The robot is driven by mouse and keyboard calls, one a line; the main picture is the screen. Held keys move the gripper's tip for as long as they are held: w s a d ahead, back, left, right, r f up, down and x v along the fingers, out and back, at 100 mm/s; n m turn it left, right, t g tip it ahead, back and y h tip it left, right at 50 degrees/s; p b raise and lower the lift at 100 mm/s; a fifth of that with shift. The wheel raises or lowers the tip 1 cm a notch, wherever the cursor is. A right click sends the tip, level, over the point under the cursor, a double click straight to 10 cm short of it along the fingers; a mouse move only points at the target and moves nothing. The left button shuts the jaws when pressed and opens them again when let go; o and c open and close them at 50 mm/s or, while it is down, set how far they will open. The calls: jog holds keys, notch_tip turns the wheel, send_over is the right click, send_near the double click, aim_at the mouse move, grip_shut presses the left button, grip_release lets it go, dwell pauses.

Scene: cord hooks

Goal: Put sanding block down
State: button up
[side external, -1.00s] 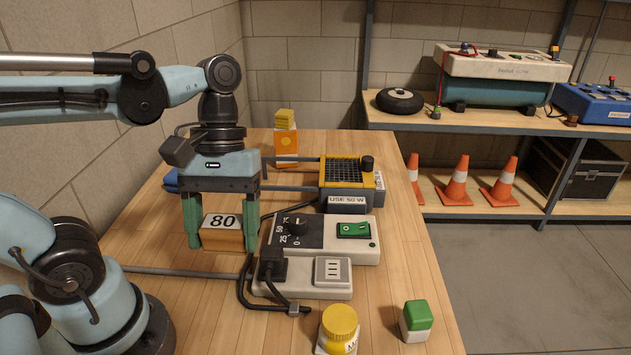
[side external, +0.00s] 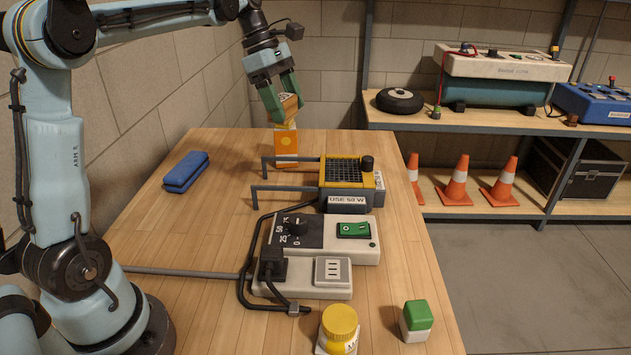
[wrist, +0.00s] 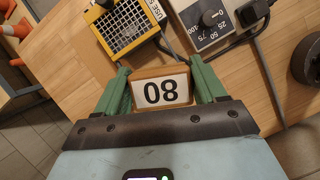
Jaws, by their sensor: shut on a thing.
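The sanding block (side external: 291,104), wooden brown with a white label, is held up in the air at the back of the bench, tilted. In the wrist view its label reads 80 (wrist: 162,92). My gripper (side external: 282,108) is shut on it; its green fingers press on both sides, as the wrist view also shows (wrist: 163,85). In the side view the block appears just above the orange-and-white container (side external: 286,146); I cannot tell how far apart they are.
A blue block (side external: 186,172) lies at the left of the bench. A yellow heater with a grid (side external: 347,172) and two bars stands mid-bench, near a white control box (side external: 340,258) with a black cord. A yellow jar (side external: 339,327) and green-topped block (side external: 416,321) stand in front.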

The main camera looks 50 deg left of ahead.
jog(key=w+a+f+n+t+y, duration=0.1)
jog(key=w+a+n, duration=0.25)
jog(key=a, duration=0.45)
jog(key=w+a+f+n+t+y, duration=0.15)
jog(key=a+n, duration=0.25)
jog(key=a, duration=0.5)
jog(key=n+y, duration=0.2)
jog(key=n, duration=0.4)
send_over(243, 151)
jog(key=s, duration=0.1)
notch_tip(243, 151, down, 4)
jog(key=shift+s+f, duration=0.15)
jog(key=shift+f, duration=7.4)
jog(key=shift+f, duration=0.15)
jog(key=o, duration=1.2)
